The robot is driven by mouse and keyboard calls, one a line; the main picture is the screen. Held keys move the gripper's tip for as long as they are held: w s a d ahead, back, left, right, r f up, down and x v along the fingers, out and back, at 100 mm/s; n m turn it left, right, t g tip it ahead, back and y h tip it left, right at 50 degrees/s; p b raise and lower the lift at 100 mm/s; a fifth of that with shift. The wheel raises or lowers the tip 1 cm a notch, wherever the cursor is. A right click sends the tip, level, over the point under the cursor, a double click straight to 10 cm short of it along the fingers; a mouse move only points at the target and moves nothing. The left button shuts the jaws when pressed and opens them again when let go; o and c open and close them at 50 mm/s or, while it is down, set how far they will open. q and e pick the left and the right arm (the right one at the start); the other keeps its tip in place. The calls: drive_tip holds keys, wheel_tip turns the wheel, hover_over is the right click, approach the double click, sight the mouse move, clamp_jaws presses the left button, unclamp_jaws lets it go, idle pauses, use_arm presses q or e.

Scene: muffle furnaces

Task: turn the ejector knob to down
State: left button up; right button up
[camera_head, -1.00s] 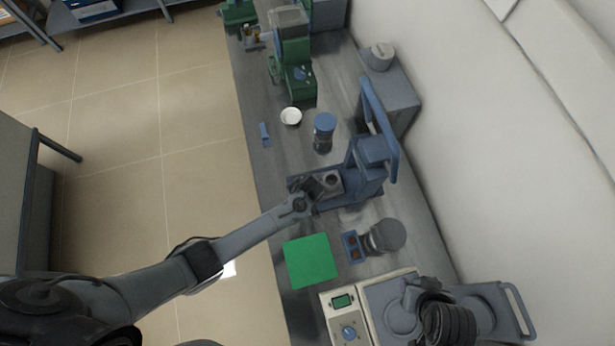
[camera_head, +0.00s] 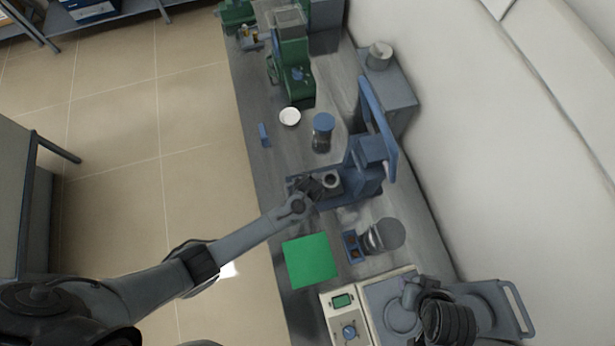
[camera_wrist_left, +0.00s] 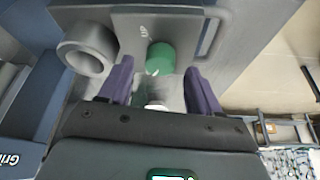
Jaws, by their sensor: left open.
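The ejector knob appears to be the green round cap (camera_wrist_left: 160,58) on the grey front plate of the blue press (camera_head: 370,180). In the left wrist view it lies ahead of my left gripper (camera_wrist_left: 160,82), between the lines of the two fingers. The fingers stand apart on either side of it, with visible gaps, so the gripper is open. In the head view my left gripper (camera_head: 311,188) is at the front of the press and hides the knob. Which way the knob is turned cannot be told.
A grey ring-shaped cup (camera_wrist_left: 87,49) sticks out left of the knob. A blue-lidded jar (camera_head: 323,130), a white bowl (camera_head: 290,117) and a green mat (camera_head: 309,260) stand clear of the gripper on the bench. A cream instrument (camera_head: 343,320) stands at the near end.

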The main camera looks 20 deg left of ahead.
use_arm(q)
drive_tip(key=v, duration=0.9)
drive_tip(key=shift+r+p, duration=0.2)
drive_tip(key=shift+p, duration=0.2)
